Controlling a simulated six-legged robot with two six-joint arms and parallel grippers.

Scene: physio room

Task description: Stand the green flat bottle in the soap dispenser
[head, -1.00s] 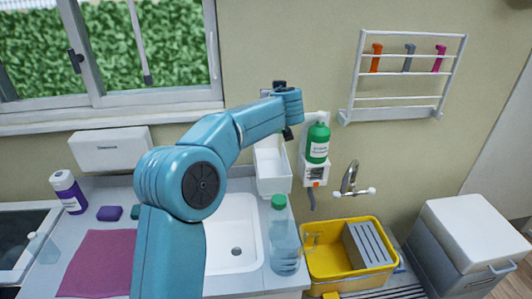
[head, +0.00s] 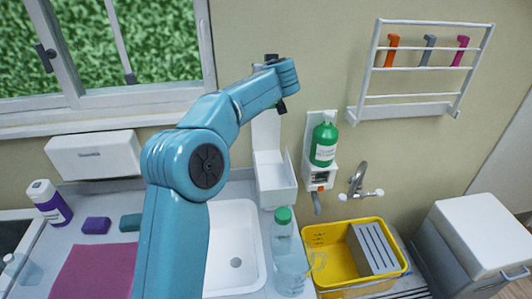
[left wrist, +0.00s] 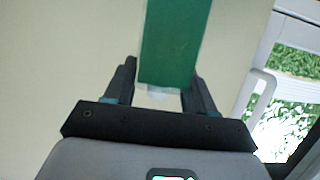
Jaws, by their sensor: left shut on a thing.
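The green flat bottle (left wrist: 178,35) is between the fingers of my left gripper (left wrist: 160,78) in the left wrist view. The gripper is shut on it, and its upper part runs out of the frame. In the head view, the end of my left arm is in front of the wall above an open white wall holder (head: 276,182), which looks like the soap dispenser and appears empty. The arm hides the bottle and the fingertips there. I cannot tell the gap between bottle and holder. My right gripper is not in view.
A rounder green bottle (head: 324,143) stands in a wall holder to the right. A clear bottle with a green cap (head: 288,250) stands below, beside the sink (head: 235,235). A yellow basin (head: 335,265) and tap (head: 357,180) are at the right. A window (head: 110,60) is at the left.

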